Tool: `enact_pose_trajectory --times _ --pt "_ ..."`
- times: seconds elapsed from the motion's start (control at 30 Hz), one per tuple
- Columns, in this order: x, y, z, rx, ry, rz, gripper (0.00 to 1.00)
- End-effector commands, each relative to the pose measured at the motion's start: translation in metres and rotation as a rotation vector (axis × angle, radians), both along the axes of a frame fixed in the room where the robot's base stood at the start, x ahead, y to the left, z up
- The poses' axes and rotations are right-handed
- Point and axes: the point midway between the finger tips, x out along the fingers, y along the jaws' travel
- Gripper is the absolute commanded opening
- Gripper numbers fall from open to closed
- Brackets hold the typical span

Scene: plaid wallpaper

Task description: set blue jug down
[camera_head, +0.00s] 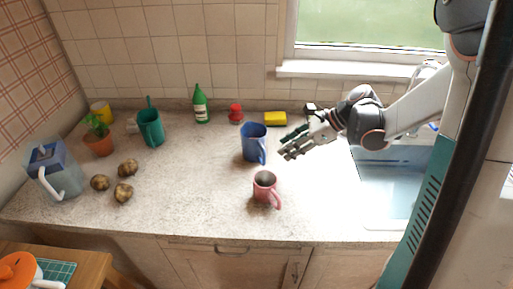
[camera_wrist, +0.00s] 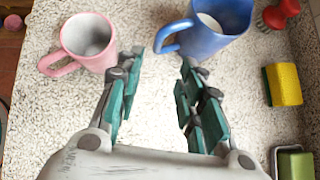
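The blue jug (camera_head: 252,141) stands upright on the stone-look counter, with its handle toward my gripper. My gripper (camera_head: 288,146) is just to the right of the jug and empty. In the wrist view my gripper (camera_wrist: 163,62) has its two teal-padded fingers spread apart with bare counter between them. The handle of the blue jug (camera_wrist: 208,30) lies just beyond the fingertips; I cannot tell whether a finger touches it. A pink mug (camera_head: 264,185) stands in front of the jug and also shows left of my fingers in the wrist view (camera_wrist: 88,38).
A yellow sponge (camera_head: 275,118), a red brush (camera_head: 235,113) and a green bottle (camera_head: 200,105) stand along the back wall. A sink (camera_head: 385,185) is at the right. Potatoes (camera_head: 125,191) and a pitcher (camera_head: 55,172) are at the left. The counter's middle left is clear.

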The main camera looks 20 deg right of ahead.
Motion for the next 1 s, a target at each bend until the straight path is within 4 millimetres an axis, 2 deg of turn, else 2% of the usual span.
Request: enact_pose_trajectory --times 0.03,0.13,0.47,0.8,1.0 --pt "0.003 0.007 -0.01 0.0 -0.001 0.004 0.35" --pt "0.008 0.017 -0.021 0.001 -0.001 0.002 0.35" --pt "0.015 0.031 -0.036 0.001 0.0 0.0 0.35" --pt "0.024 0.059 -0.068 0.001 -0.001 0.001 0.35" --pt "0.026 0.061 -0.069 0.001 0.0 -0.001 0.35"
